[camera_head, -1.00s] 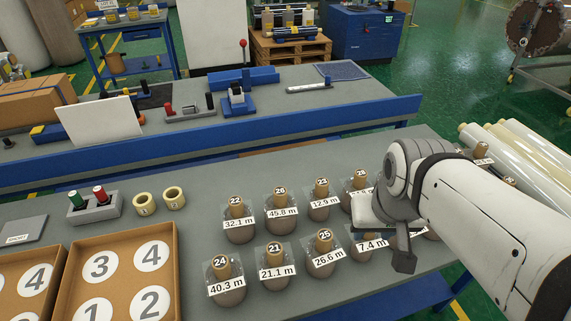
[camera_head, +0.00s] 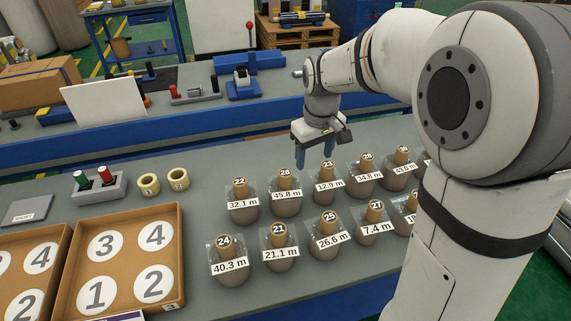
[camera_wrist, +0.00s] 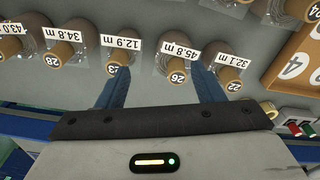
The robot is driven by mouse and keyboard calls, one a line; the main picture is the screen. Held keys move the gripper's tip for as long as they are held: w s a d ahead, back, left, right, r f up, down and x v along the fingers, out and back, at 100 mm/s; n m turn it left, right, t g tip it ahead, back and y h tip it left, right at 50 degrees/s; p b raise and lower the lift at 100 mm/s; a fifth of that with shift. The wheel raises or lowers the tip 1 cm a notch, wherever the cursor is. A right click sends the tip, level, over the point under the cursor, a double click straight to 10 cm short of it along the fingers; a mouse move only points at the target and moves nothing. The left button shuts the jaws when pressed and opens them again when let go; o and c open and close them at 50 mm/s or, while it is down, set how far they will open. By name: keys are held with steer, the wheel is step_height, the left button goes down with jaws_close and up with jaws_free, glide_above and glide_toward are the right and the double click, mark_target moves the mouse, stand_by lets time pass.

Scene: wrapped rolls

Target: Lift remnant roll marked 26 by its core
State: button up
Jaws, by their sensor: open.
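The 45.8 m roll (camera_head: 286,205) stands upright in the back row, in clear wrap. The number on its tan core (camera_head: 285,181) looks like 26 or 28; in the wrist view its core (camera_wrist: 176,78) reads more like 26. My gripper (camera_head: 314,158) points down behind the back row, open and empty. In the wrist view its blue fingers (camera_wrist: 160,70) straddle the 45.8 m core in the picture, with no clear contact.
The 12.9 m roll (camera_head: 330,187) and 32.1 m roll (camera_head: 242,210) stand close on either side. A front row includes the 26.6 m roll (camera_head: 327,242). A numbered tray (camera_head: 178,262) sits at left. My arm hides the right end.

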mark_target(285, 173)
steer(key=w+a+f+n, duration=0.1)
steer(key=w+a+f, duration=0.2)
steer(key=w+a+f+n+g, duration=0.1)
steer(key=w+a+f, duration=0.2)
steer(key=f, duration=0.1)
steer(key=shift+w+a+n, duration=0.25)
steer(key=shift+w+n, duration=0.05)
steer(key=shift+w, duration=0.05)
steer(key=shift+w+a+f, duration=0.1)
steer(key=shift+f, duration=0.25)
step_height(285, 173, down, 7)
steer(key=shift+a+f+p, duration=0.1)
steer(key=shift+f+p, duration=0.05)
steer(key=shift+p, duration=0.35)
jaws_close()
